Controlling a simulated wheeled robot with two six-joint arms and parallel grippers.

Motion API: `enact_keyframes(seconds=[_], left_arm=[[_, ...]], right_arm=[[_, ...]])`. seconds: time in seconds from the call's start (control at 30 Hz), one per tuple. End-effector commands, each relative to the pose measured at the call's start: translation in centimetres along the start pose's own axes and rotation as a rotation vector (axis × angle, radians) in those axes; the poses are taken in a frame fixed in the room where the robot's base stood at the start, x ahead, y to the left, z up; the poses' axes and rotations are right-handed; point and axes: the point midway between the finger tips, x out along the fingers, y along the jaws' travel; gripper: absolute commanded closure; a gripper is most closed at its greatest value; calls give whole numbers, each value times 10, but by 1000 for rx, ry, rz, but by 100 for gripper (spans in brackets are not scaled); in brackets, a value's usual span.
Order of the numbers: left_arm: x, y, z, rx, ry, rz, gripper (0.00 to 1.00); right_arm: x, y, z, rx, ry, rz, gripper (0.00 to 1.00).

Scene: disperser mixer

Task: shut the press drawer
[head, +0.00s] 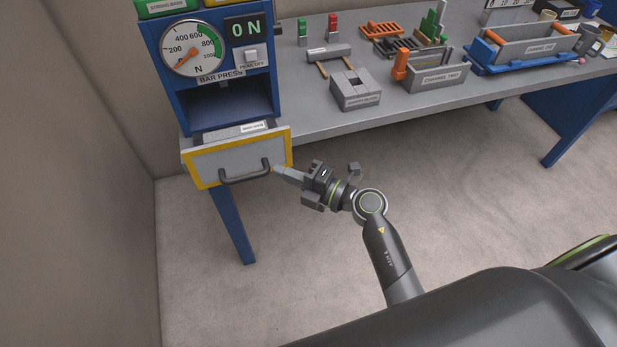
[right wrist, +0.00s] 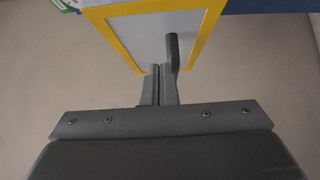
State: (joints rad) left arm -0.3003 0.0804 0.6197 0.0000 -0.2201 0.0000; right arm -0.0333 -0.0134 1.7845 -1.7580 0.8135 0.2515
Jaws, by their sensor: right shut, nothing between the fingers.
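The press drawer (head: 230,161) has a grey front with a yellow border and a dark bar handle (head: 245,174). It stands pulled out below the blue bar press (head: 222,75), and its inside shows with a white label. My right gripper (head: 278,170) is shut and empty, its fingertips at the right end of the handle in the head view; I cannot tell whether they touch. In the right wrist view the closed fingers (right wrist: 158,88) point at the drawer front (right wrist: 150,35), beside the handle (right wrist: 173,52). My left gripper is not in view.
The grey bench (head: 420,105) stretches right from the press, with a grey block (head: 355,90), small racks and a blue-framed tray (head: 520,55) on it. A blue table leg (head: 233,225) stands below the drawer. The floor in front is clear.

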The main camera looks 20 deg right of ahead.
Motion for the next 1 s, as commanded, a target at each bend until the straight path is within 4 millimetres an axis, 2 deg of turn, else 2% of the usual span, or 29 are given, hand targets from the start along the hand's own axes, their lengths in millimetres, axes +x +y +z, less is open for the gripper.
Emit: enact_keyframes(seconds=[0.1, 0.3, 0.8, 1.0], left_arm=[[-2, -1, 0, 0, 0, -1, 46], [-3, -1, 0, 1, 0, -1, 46], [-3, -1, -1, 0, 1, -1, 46], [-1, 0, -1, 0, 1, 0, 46]], right_arm=[[12, 1, 15, -4, 1, -1, 100], [23, 0, 26, -1, -1, -1, 100], [26, 0, 30, -1, -1, 0, 100], [38, 0, 42, -3, 0, 0, 100]])
